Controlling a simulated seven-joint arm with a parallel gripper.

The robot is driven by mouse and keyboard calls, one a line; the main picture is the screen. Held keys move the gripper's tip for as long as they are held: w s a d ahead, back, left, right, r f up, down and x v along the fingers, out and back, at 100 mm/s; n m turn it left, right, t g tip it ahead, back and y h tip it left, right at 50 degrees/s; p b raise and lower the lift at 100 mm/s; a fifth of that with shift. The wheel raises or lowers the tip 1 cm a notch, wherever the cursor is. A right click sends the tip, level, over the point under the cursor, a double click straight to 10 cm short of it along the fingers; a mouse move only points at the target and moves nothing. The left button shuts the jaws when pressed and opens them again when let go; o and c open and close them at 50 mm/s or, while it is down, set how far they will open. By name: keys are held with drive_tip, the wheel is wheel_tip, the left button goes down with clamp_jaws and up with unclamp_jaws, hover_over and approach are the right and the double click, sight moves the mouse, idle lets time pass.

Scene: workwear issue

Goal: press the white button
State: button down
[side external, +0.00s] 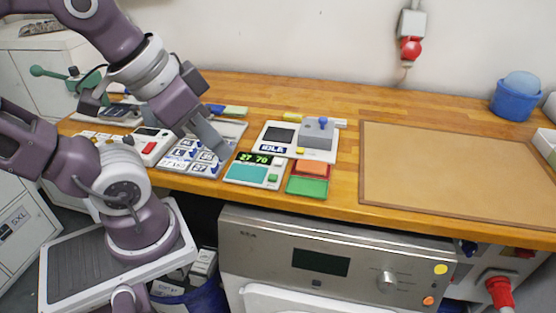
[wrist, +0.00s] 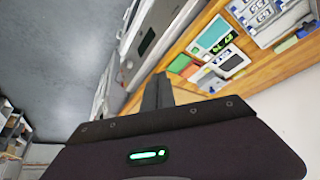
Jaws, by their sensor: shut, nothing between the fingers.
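I cannot clearly make out a white button in either view. A white device with a lit green number display (side external: 255,159) stands near the front edge of the bench, with a small green button (side external: 272,178) on it. My gripper (side external: 224,152) is shut and empty, low over the row of devices, just left of the number display. Whether it touches anything is unclear. In the wrist view my shut fingers (wrist: 157,88) point toward the bench edge, with the number display device (wrist: 230,62) beyond.
A panel with several number labels (side external: 190,158) lies under and left of my gripper. A device with a red button (side external: 149,147) is further left. Orange (side external: 312,168) and green (side external: 307,187) trays lie at the front. A bare brown mat (side external: 450,170) fills the right.

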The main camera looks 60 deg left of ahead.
drive_tip(key=m+t+h, duration=0.2)
drive_tip(key=m+t, duration=0.1)
drive_tip(key=m, duration=0.8)
hover_over(275, 162)
wheel_tip(275, 162, down, 10)
drive_tip(key=shift+a+f, duration=0.1)
drive_tip(key=shift+f, duration=0.1)
drive_tip(key=shift+y, duration=0.3)
drive_tip(key=shift+f, duration=4.4)
